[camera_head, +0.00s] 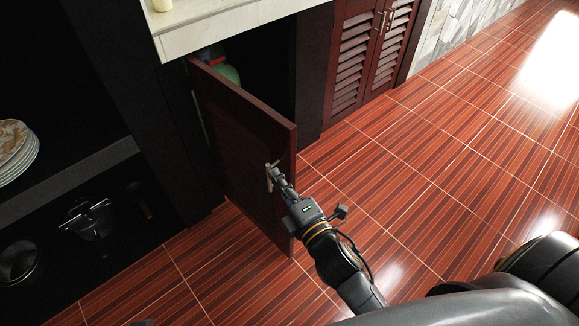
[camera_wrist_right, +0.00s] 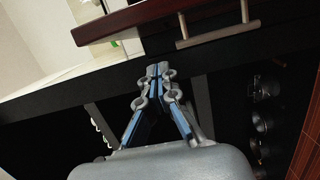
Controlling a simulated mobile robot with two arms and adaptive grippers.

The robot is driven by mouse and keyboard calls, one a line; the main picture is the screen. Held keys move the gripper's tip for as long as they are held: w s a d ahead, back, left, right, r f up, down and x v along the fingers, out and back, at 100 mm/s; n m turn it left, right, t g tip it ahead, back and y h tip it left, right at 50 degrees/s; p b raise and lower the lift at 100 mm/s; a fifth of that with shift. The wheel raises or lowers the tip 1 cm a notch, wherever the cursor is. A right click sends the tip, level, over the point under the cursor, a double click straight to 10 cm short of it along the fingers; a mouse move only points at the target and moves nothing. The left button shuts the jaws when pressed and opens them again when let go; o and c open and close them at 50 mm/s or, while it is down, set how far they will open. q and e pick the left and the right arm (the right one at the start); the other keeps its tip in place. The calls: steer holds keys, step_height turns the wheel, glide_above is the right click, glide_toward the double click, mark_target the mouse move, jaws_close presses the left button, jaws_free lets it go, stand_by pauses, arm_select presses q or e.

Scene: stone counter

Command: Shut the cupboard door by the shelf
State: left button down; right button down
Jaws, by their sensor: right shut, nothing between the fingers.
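The dark red cupboard door (camera_head: 235,140) stands open, swung out from its left edge under the pale counter. Its bar handle (camera_head: 269,178) is on the door's face near the free edge. In the right wrist view the door (camera_wrist_right: 128,20) shows at the top with the handle (camera_wrist_right: 218,35) below its edge. My right gripper (camera_head: 277,173) is shut and empty, close beside the handle in the head view. In the right wrist view its fingertips (camera_wrist_right: 158,70) are together, with nothing between them. I cannot tell whether they touch the door. My left gripper is not in view.
Dark open shelves at the left hold stacked plates (camera_head: 16,150) and several dark vessels. The pale stone counter (camera_head: 225,22) overhangs the cupboard. A green object (camera_head: 230,74) is inside. Louvred doors (camera_head: 362,50) are shut at right. The tiled floor (camera_head: 430,150) is clear.

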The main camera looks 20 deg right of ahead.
mark_target(290, 168)
steer(key=w+d, duration=0.2)
steer(key=d, duration=0.1)
steer(key=shift+w+d, duration=0.15)
steer(key=shift+d, duration=0.1)
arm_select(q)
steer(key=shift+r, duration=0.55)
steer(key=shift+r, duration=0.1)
